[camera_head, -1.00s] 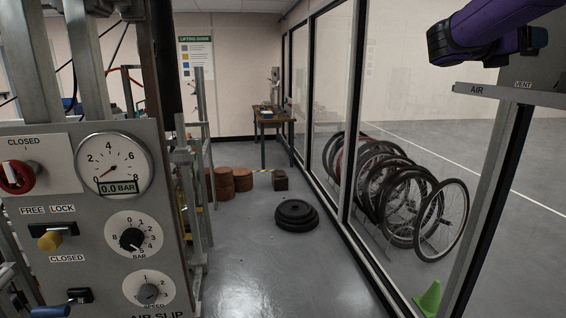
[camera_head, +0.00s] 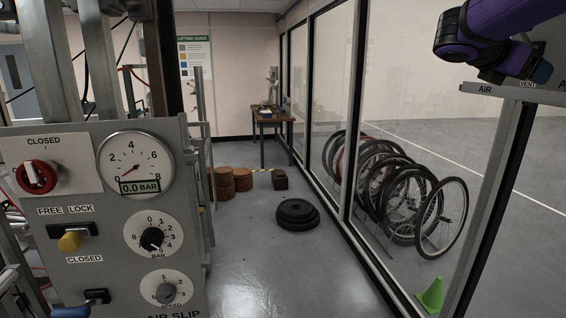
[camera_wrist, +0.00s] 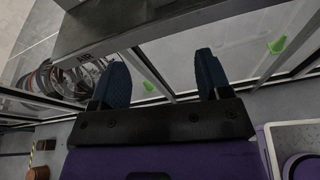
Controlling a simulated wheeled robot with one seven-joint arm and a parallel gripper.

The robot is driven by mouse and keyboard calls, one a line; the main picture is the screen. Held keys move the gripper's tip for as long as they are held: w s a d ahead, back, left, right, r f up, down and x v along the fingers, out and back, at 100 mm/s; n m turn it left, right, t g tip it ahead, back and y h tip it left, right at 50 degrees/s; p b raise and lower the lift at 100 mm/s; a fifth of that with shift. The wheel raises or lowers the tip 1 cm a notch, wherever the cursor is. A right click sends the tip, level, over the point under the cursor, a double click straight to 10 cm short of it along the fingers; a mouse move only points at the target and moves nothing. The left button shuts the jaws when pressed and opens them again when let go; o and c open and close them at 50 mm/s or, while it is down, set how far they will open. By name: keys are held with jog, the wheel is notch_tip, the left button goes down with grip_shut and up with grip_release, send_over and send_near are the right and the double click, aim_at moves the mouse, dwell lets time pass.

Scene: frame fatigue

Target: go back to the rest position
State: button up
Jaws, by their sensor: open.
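My gripper (camera_wrist: 161,57) shows in the wrist view, with its two dark blue fingers apart and nothing between them. A grey ledge marked AIR (camera_wrist: 110,32) lies beyond the fingers; I cannot tell the gap. The fingers cannot be made out clearly there. The control panel (camera_head: 95,205) stands at the left, apart from the arm, with its gauge (camera_head: 135,163) reading 0.0 BAR.
A glass partition (camera_head: 328,110) runs along the right, with several bicycle wheels (camera_head: 441,218) and a green cone (camera_head: 431,295) behind it. A workbench (camera_head: 271,118) stands at the back.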

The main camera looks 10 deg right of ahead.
jog(key=s+a+f+m+t+y, duration=0.4)
jog(key=s+a+f+m+y, duration=1)
jog(key=a, duration=0.8)
jog(key=s+f+m, duration=0.3)
jog(key=s+f, duration=0.1)
jog(key=s, duration=0.1)
jog(key=shift+s+a+f+y, duration=0.2)
jog(key=shift+s+f+y, duration=0.1)
jog(key=shift+y, duration=0.1)
